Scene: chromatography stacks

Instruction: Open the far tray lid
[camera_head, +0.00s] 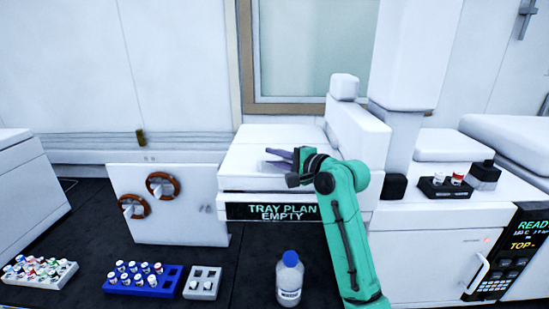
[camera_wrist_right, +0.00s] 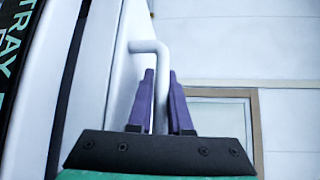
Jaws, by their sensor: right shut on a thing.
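The white unit with the "TRAY PLAN EMPTY" display (camera_head: 270,212) stands in the middle of the head view. Its top carries flat white lid panels (camera_head: 262,134), which look shut. My right gripper (camera_head: 272,159) reaches over this top from the right, with its purple fingers pointing left. In the right wrist view the fingers are shut around a bent white bar handle (camera_wrist_right: 160,62), which joins a white panel (camera_wrist_right: 118,70). In the head view the handle is hidden by the gripper. My left gripper is not in view.
A bottle with a blue cap (camera_head: 289,279) stands in front of the unit. Vial racks, white (camera_head: 40,284), blue (camera_head: 172,283) and grey (camera_head: 203,284), lie at the front left. A tall white column (camera_head: 412,60) stands right of the lid.

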